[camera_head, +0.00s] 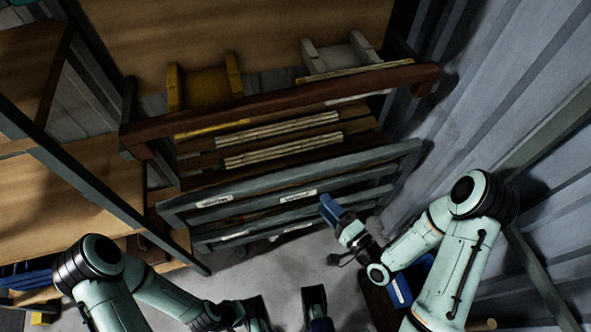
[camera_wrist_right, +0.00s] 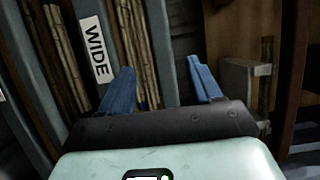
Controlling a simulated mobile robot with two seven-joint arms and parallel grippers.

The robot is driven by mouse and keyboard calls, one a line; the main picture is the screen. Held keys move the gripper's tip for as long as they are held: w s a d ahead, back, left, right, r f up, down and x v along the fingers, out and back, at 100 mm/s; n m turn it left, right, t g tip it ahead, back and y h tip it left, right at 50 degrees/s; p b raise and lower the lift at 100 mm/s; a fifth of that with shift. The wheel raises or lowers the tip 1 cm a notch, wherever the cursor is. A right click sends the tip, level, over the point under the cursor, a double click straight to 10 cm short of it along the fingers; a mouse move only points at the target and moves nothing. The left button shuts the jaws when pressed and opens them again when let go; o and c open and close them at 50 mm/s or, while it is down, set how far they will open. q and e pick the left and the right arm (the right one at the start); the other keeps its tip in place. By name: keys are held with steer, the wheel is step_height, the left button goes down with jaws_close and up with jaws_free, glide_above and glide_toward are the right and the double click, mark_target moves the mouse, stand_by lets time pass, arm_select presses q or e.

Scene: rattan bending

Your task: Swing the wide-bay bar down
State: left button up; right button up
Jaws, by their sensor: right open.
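A grey rail (camera_wrist_right: 70,50) in the right wrist view carries a white label reading WIDE (camera_wrist_right: 95,48). In the head view, several grey rails (camera_head: 385,160) with small white labels (camera_head: 297,197) cross the front of the rack; their lettering is too small to read. A long dark brown bar (camera_head: 280,106) spans the rack above them; I cannot tell which is the wide-bay bar. My right gripper (camera_head: 330,206) is open and empty near the rails' lower right; its blue fingers (camera_wrist_right: 163,66) stand apart. My left arm's end is low in the head view, its jaws unclear.
Pale rattan poles (camera_head: 280,140) lie in the rack behind the rails. Yellow supports (camera_head: 205,88) and wooden panels stand above. A corrugated wall (camera_head: 500,90) closes the right side. Dark uprights and wooden shelves (camera_head: 90,195) stand left. Some grey floor (camera_head: 255,275) is clear below.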

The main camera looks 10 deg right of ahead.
mark_target(302, 180)
steer(key=x, duration=1.3)
steer(key=shift+w, duration=0.15)
steer(key=shift+b, duration=0.35)
jaws_close()
